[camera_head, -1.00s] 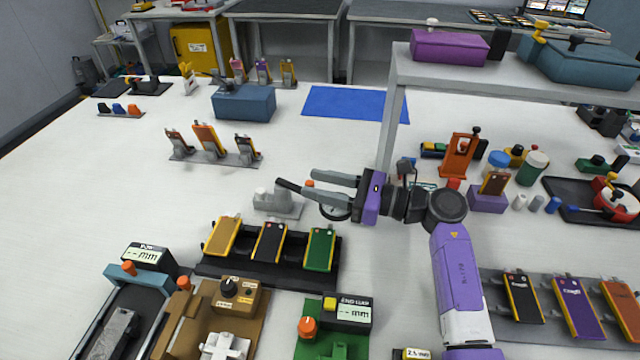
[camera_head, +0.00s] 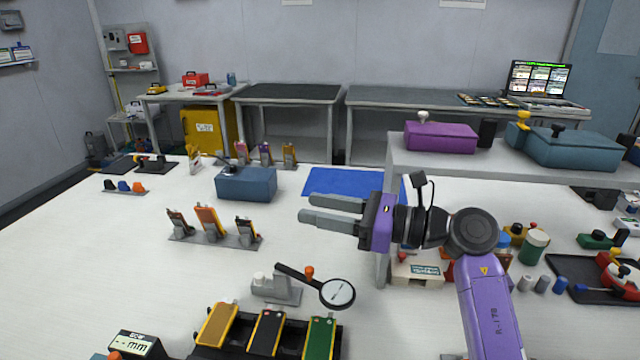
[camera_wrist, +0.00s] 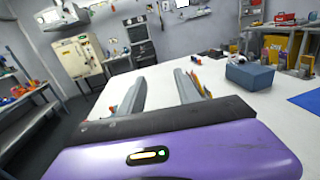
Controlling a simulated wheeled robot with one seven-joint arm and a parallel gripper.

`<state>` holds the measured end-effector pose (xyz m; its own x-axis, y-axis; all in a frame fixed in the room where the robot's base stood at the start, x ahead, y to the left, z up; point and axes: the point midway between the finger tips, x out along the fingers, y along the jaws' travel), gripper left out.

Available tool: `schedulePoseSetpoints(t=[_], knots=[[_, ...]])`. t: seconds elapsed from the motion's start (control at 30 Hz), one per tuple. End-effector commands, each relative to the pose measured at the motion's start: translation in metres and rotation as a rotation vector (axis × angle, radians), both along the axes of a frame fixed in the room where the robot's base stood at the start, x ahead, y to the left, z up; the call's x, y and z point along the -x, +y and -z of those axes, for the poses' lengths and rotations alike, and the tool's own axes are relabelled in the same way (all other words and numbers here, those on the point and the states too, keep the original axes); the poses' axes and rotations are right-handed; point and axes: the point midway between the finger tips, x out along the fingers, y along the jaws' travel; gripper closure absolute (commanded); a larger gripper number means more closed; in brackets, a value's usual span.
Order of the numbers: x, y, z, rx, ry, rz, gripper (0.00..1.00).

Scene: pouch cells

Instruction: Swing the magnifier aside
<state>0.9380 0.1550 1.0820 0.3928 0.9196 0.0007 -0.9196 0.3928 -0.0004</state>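The magnifier (camera_head: 338,293) has a round lens in a black rim, a dark arm pointing up and left, and an orange knob (camera_head: 309,272). It is mounted by a light grey stand (camera_head: 275,289) on the white table, and its lens lies just behind the green-and-yellow cell. My gripper (camera_head: 306,209) is above and behind the magnifier in the head view, apart from it, with its fingers pointing left. In the wrist view my gripper (camera_wrist: 157,92) has its two grey fingers spread with nothing between them. The magnifier does not show in the wrist view.
A black rack (camera_head: 282,345) with several cells stands in front of the magnifier. A blue box (camera_head: 246,184) and a row of upright cells (camera_head: 212,222) stand farther back left. A raised shelf (camera_head: 480,166) stands at right, close to my arm.

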Motion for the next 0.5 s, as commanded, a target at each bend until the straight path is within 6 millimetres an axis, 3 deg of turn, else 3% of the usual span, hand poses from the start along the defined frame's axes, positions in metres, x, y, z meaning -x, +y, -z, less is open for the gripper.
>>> schedulePoseSetpoints(t=[0.2,0.5], knots=[[0.000,-0.001,-0.036,0.001,-0.003,0.001,0.60],[0.000,0.000,-0.050,0.000,0.000,0.000,0.60]])
